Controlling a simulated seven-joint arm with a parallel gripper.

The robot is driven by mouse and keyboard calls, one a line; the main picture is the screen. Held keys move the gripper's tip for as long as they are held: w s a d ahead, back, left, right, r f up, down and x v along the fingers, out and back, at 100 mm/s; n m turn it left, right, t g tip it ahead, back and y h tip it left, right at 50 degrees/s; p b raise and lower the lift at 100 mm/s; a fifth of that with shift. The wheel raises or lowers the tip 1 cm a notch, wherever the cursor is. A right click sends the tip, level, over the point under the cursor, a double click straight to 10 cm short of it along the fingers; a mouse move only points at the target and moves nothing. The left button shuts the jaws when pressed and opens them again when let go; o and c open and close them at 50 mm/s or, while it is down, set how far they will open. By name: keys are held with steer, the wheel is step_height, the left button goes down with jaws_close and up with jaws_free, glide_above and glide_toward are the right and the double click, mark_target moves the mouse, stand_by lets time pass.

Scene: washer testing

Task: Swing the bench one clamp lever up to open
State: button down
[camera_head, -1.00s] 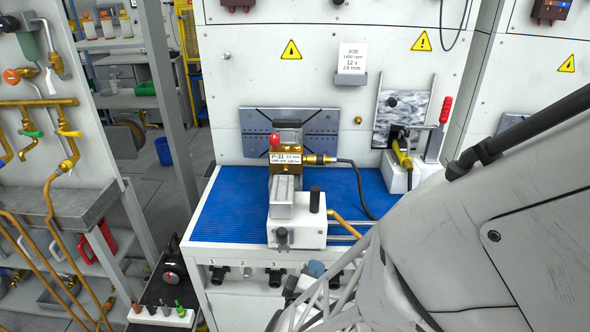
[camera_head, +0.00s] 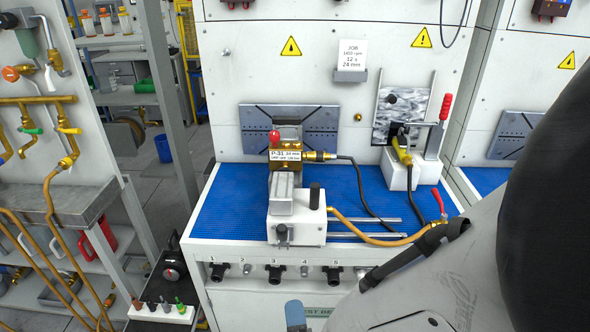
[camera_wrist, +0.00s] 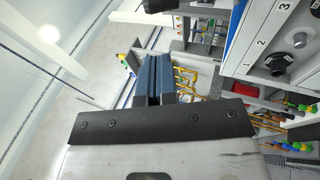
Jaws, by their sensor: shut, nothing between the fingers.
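Bench one's blue-topped table (camera_head: 225,215) carries a brass pump (camera_head: 285,165) with a red knob (camera_head: 275,138) and a white clamp block (camera_head: 297,232). A short black lever (camera_head: 315,196) stands upright on the block's right side. A longer red-handled lever (camera_head: 445,107) stands upright at the right rear fixture. I cannot tell for sure which is the clamp lever. My gripper (camera_wrist: 150,62) shows dark blue fingers, shut and empty, in the wrist view. It is apart from both levers. In the head view its fingers are not clearly seen; only a blue part shows at the bottom.
Numbered black knobs (camera_head: 275,274) line the bench front; they also show in the wrist view (camera_wrist: 279,64). A yellow hose (camera_head: 365,236) runs to a red-handled valve (camera_head: 438,200). A black hose (camera_head: 362,190) crosses the mat. A pipe rack (camera_head: 45,150) stands left. My arm covers the lower right.

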mark_target(286, 234)
steer(key=shift+w, duration=0.1)
steer(key=shift+x, duration=6.95)
steer(key=shift+r, duration=0.1)
steer(key=shift+w+a+r+g, duration=0.1)
steer(key=shift+w+r+g, duration=0.25)
steer(key=shift+g, duration=0.25)
steer(key=shift+w+r+m+g+h, duration=0.25)
steer(key=shift+w+g, duration=0.1)
steer(key=shift+g, duration=0.2)
steer(key=shift+w+r+m+g+h, duration=0.25)
steer(key=shift+w+g, duration=0.1)
steer(key=shift+g, duration=0.2)
steer(key=shift+w+r, duration=0.15)
steer(key=shift+w, duration=0.25)
steer(key=r+v, duration=0.1)
steer(key=v, duration=1.3)
